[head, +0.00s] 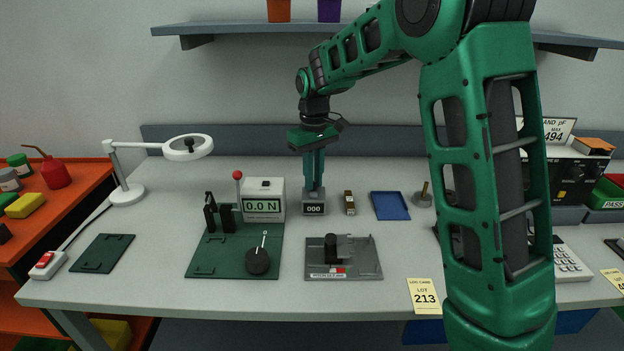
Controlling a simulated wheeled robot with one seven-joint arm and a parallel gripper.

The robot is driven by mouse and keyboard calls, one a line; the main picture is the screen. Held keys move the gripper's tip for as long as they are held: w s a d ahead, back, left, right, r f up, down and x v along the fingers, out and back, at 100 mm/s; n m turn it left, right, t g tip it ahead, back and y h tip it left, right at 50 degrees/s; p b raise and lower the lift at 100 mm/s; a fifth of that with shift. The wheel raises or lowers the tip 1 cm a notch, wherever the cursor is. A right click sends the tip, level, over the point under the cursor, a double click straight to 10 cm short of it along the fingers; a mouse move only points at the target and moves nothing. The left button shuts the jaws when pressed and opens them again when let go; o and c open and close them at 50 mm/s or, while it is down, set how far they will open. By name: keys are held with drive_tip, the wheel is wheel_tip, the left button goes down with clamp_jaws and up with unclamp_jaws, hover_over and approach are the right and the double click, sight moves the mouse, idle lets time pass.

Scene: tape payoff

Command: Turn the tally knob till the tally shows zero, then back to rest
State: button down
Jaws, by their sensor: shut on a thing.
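The tally (314,208) is a small grey box on the bench with a dark window that reads 000. My gripper (314,188) points straight down over the tally from above. Its fingers are shut at the tally's top, where the knob sits. The knob itself is mostly hidden by the fingers, so I cannot tell its turn angle.
A force gauge (263,199) reading 0.0 N stands close left on a green plate (205,268). A small brass-coloured item (349,203) and a blue tray (389,206) lie close right. A grey fixture (343,262) lies in front. A shelf (230,28) runs above.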

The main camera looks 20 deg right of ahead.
drive_tip(key=shift+w+r+n, duration=0.1)
drive_tip(key=shift+w+n, duration=0.05)
drive_tip(key=shift+n, duration=0.25)
drive_tip(key=c, duration=1.7)
unclamp_jaws()
